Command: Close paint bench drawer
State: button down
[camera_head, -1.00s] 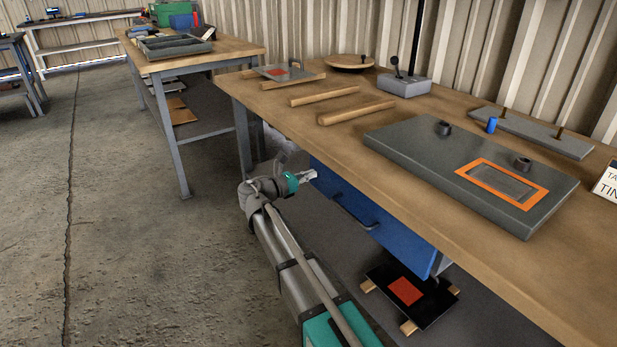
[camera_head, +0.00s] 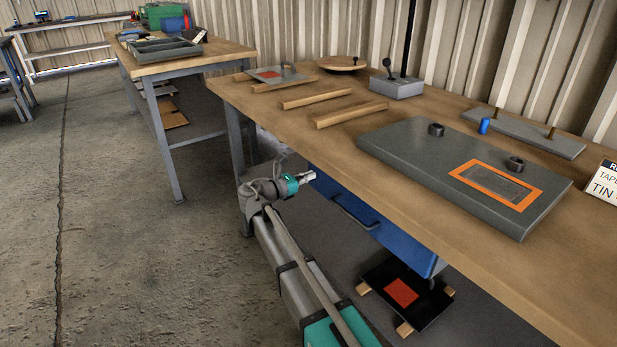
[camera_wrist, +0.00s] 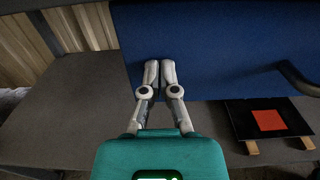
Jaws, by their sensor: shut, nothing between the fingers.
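The blue drawer (camera_head: 375,220) hangs under the wooden bench top, with a dark bar handle (camera_head: 354,212) on its front. Its front fills the upper right of the wrist view (camera_wrist: 215,50), where the handle (camera_wrist: 299,80) shows at the right edge. My gripper (camera_head: 310,177) is shut and empty, at the left end of the drawer front. In the wrist view its fingertips (camera_wrist: 160,66) lie together over the blue front, left of the handle. I cannot tell whether they touch it. How far the drawer stands out is hard to tell under the bench top.
The bench top (camera_head: 285,120) carries a grey panel (camera_head: 440,165) with an orange frame, wooden bars (camera_head: 350,115) and a grey box (camera_head: 396,88). A black plate with a red patch (camera_head: 402,291) lies on blocks below the drawer. Open floor (camera_head: 130,250) lies to the left.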

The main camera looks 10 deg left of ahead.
jog(key=v, duration=1.4)
